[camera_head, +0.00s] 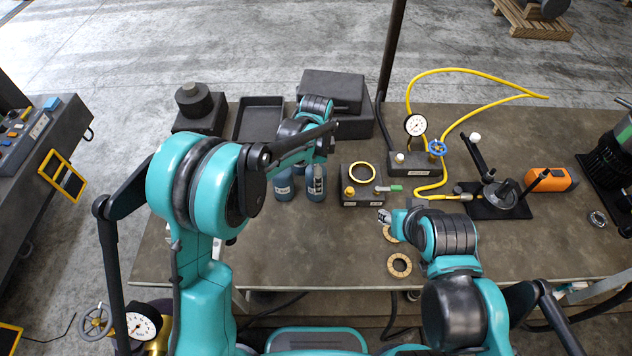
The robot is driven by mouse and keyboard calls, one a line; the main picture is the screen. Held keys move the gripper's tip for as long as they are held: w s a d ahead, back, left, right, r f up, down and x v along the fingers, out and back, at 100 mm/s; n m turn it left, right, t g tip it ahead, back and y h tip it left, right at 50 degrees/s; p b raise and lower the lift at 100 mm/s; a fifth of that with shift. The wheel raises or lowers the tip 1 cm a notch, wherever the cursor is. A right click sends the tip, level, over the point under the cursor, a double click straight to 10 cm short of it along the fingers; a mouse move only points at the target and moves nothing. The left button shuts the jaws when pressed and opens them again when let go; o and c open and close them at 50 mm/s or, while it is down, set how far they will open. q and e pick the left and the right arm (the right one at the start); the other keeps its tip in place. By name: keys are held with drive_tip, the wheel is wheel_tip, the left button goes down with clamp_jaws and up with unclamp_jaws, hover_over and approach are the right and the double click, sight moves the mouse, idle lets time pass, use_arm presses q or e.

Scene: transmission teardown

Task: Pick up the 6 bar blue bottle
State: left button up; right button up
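Two blue bottles stand side by side on the table under my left arm, the left bottle (283,186) and the right bottle (317,184). The right one bears a pale label too small to read, so I cannot tell which is marked 6 bar. My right gripper (385,216) is low over the table, to the right of the bottles. Its fingers are too small to read as open or shut.
A black box with a yellow ring (361,174) stands right of the bottles. Behind are a dark tray (259,121) and black cases (333,91). A gauge (415,125) with yellow hose is farther right. A tan ring (399,265) lies in front; the front middle is largely clear.

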use_arm(q)
clamp_jaws()
drive_tip(key=shift+r, duration=0.2)
